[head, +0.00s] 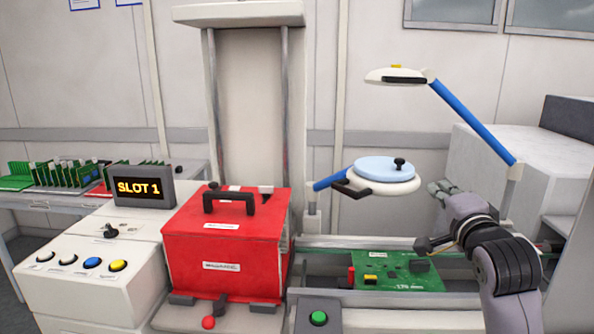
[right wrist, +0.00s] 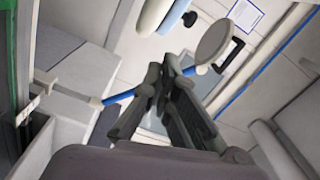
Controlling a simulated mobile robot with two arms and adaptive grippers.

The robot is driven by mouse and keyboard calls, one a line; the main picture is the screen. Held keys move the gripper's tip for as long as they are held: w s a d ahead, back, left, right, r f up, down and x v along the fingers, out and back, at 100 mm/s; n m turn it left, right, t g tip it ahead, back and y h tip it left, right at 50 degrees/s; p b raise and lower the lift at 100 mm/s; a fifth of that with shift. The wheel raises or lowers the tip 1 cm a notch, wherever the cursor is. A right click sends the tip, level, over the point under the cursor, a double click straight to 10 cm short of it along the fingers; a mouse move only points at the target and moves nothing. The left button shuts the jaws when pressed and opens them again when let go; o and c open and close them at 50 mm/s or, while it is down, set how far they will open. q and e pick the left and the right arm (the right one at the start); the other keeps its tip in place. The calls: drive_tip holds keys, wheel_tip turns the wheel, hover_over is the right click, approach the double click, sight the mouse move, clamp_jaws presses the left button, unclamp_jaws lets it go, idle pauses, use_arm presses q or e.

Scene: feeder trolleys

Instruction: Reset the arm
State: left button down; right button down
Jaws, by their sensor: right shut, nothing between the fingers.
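My right arm comes in from the right in the head view. Its gripper (head: 437,186) is raised to the right of the round light-blue disc, with its fingers pointing up and left. In the right wrist view the gripper (right wrist: 168,66) has its fingertips together with nothing between them. A jointed arm with a blue link (head: 472,121) carries a white oval head (head: 395,77) above. A second blue-linked arm (head: 330,180) carries a white round head with a light-blue disc (head: 375,170) and a black knob. My left gripper is not in view.
A green circuit board (head: 398,270) lies between rails below my right arm. A red box with a black handle (head: 222,256), a "SLOT 1" display (head: 140,187) and a button console (head: 75,270) stand left. A green button (head: 319,318) is in front. Circuit boards stand in racks at far left.

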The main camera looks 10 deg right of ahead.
drive_tip(key=s+a+f+n+g+y, duration=0.1)
drive_tip(key=s+a+f+n+g, duration=0.2)
drive_tip(key=f, duration=0.6)
drive_tip(key=s+a+f+n+g, duration=0.2)
drive_tip(key=s+f+n, duration=0.15)
drive_tip(key=f, duration=0.55)
drive_tip(key=s+a+f+n+g+y, duration=0.1)
drive_tip(key=s+a+f+n+g, duration=0.2)
drive_tip(key=f, duration=0.7)
drive_tip(key=s+a+f+n+g, duration=0.25)
drive_tip(key=s+f, duration=0.25)
drive_tip(key=s, duration=0.3)
drive_tip(key=s+a+f+n+g+y, duration=0.15)
drive_tip(key=s+f+n, duration=0.3)
drive_tip(key=s, duration=0.45)
drive_tip(key=s+a+f+n+g+h, duration=0.1)
drive_tip(key=s+f+n+g, duration=0.1)
drive_tip(key=s+f, duration=0.5)
drive_tip(key=s+f+g+p, duration=0.1)
drive_tip(key=s+f+g, duration=0.15)
drive_tip(key=f, duration=2.25)
drive_tip(key=s+d+f, duration=0.2)
drive_tip(key=s+f, duration=1.2)
drive_tip(key=s, duration=0.3)
drive_tip(key=shift+d+f+n+p, duration=0.3)
drive_tip(key=shift+n+p, duration=0.05)
drive_tip(key=shift+s+g, duration=0.1)
drive_tip(key=shift+g, duration=0.15)
